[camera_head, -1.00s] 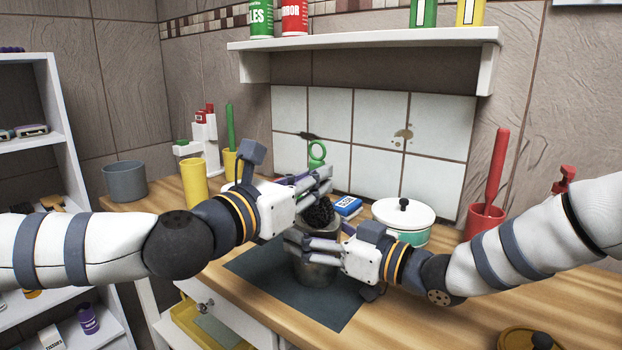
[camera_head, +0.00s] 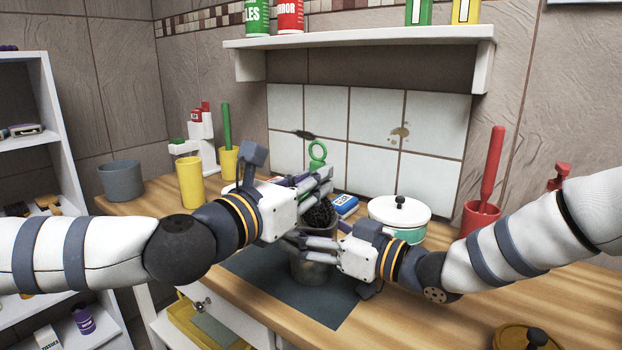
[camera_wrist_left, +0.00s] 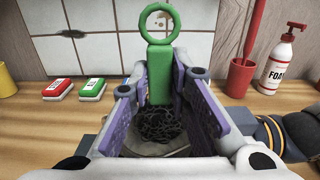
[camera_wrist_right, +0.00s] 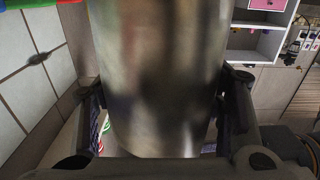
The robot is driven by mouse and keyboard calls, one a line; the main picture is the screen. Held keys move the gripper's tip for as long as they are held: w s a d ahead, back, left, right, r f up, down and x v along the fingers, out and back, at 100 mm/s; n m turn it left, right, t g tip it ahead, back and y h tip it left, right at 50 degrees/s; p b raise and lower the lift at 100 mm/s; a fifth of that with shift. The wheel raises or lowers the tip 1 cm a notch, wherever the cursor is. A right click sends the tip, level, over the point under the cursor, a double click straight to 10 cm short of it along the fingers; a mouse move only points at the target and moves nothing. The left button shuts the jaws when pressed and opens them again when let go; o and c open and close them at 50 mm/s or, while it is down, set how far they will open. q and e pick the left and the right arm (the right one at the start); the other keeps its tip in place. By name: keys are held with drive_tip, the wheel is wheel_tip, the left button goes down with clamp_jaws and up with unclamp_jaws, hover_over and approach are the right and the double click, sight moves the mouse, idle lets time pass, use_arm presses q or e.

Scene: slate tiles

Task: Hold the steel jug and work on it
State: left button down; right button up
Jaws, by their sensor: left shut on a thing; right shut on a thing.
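The steel jug (camera_head: 314,270) stands on a dark mat (camera_head: 262,275) on the wooden worktop. It also fills the middle of the right wrist view (camera_wrist_right: 160,80). My right gripper (camera_head: 303,240) is shut around the jug's body. My left gripper (camera_head: 326,182) is above the jug, shut on a scrubber with a green ring-topped handle (camera_head: 317,153). The scrubber's black bristly head (camera_head: 321,214) is at the jug's mouth. In the left wrist view the handle (camera_wrist_left: 160,75) stands upright between purple finger pads. The jug's inside is mostly hidden.
A white lidded pot (camera_head: 398,218) and a blue box (camera_head: 344,206) stand behind the jug. A red holder (camera_head: 480,218) is at the right; yellow (camera_head: 190,182) and grey (camera_head: 121,180) cups are at the left. A shelf (camera_head: 360,38) hangs above.

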use_arm(q)
drive_tip(key=shift+s+d+r, duration=0.1)
drive_tip(key=shift+s+d, duration=0.05)
drive_tip(key=shift+d, duration=0.05)
idle(0.8)
use_arm(e)
drive_tip(key=shift+a, duration=0.1)
idle(1.3)
